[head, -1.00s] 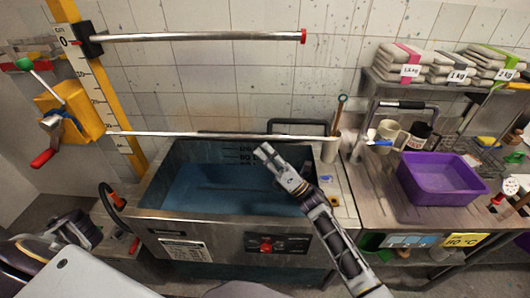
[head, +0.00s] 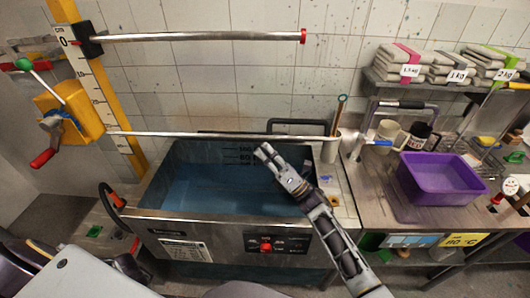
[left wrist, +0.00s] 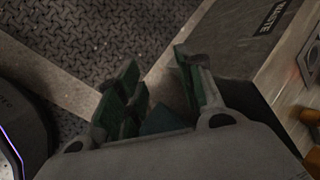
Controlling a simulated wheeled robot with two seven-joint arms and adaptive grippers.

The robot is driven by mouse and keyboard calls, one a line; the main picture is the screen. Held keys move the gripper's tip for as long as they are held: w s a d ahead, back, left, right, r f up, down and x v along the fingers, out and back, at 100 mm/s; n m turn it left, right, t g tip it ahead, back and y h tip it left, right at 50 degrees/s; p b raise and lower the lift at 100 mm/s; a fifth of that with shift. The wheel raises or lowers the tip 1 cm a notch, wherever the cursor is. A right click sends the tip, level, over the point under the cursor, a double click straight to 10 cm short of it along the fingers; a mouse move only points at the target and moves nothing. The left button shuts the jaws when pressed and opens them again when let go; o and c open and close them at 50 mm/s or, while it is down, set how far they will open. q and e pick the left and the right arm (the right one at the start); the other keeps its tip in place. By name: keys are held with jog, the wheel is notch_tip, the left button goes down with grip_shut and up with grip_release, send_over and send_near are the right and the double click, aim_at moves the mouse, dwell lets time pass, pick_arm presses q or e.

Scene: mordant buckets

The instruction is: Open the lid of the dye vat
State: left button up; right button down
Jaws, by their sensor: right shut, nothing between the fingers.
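The dye vat (head: 180,226) is a steel tub on the floor at the centre of the head view. Its mouth is uncovered and blue dye (head: 205,188) shows inside. A black bar handle (head: 298,122) stands upright behind the vat's back edge; the lid panel itself is hard to make out. My right gripper (head: 263,152) is shut and empty, over the back right of the vat, in front of and below that handle, apart from it. My left gripper (left wrist: 158,88) shows only in the left wrist view, with its green-padded fingers apart, above the floor.
A steel rod (head: 210,134) spans above the vat from the yellow scale post (head: 98,90). A higher rod (head: 200,37) runs above it. A bench with a purple basin (head: 440,180) stands right. In the left wrist view, a box marked waste (left wrist: 245,55) is beside my left gripper.

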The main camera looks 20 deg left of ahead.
pick_arm(q)
jog(key=s+d+f+t+h, duration=0.1)
jog(key=s+d+f, duration=0.1)
jog(key=d, duration=1.1)
jog(key=s+d+f+h, duration=0.2)
jog(key=d+f, duration=0.1)
jog(key=d, duration=1.1)
jog(key=s+d+f+t+h, duration=0.1)
jog(key=d+f+h, duration=0.1)
jog(key=d, duration=1.1)
jog(key=shift+s+d+f+t, duration=0.3)
jog(key=shift+s+f, duration=0.1)
jog(key=shift+f, duration=0.35)
